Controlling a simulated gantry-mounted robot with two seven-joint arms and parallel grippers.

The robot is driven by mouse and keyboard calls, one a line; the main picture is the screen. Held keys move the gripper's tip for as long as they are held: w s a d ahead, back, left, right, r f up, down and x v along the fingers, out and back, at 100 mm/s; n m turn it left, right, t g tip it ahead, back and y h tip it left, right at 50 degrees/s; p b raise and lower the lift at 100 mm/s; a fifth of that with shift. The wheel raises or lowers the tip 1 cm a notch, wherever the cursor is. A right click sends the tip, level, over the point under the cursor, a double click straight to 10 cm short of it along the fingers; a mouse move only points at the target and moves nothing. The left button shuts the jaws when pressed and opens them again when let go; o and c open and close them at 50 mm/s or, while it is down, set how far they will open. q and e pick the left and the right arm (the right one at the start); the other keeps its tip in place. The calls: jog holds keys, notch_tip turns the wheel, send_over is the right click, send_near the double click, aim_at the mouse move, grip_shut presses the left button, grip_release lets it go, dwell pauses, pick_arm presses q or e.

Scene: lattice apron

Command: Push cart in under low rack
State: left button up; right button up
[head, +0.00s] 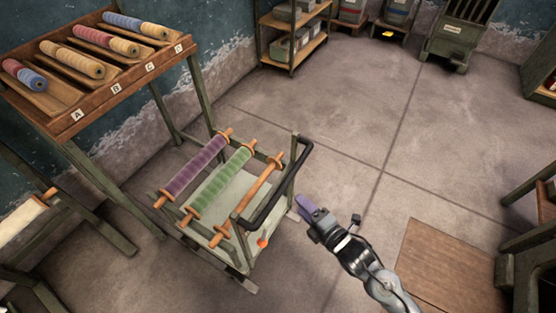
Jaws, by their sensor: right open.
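The cart (233,197) stands on the floor left of centre, bearing a purple roll (197,166), a green roll (221,180) and a bare wooden rod (250,197). Its black handle (283,192) faces right. The rack (129,83), with a sloped wooden top holding several yarn spools and labels A, B and C, stands on green legs at the upper left. The cart is apart from it, in front and to the right. My right gripper (302,204) is open, just right of the handle; whether it touches cannot be told. My left gripper is out of view.
A brown board (436,267) lies on the floor at lower right, beside a green bench frame. Shelves (292,42) with grey bins and a green cabinet (459,35) stand along the back wall. A frame with a pale roll (22,220) is at left. The middle floor is clear.

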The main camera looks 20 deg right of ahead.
pick_arm(q)
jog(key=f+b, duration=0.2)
jog(key=shift+b, duration=0.4)
pick_arm(e)
jog(key=r+x, duration=0.2)
jog(key=x, duration=0.8)
jog(key=shift+w+r, duration=0.35)
jog(key=shift+w, duration=0.25)
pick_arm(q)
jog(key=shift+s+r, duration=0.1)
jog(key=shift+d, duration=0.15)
pick_arm(e)
grip_shut()
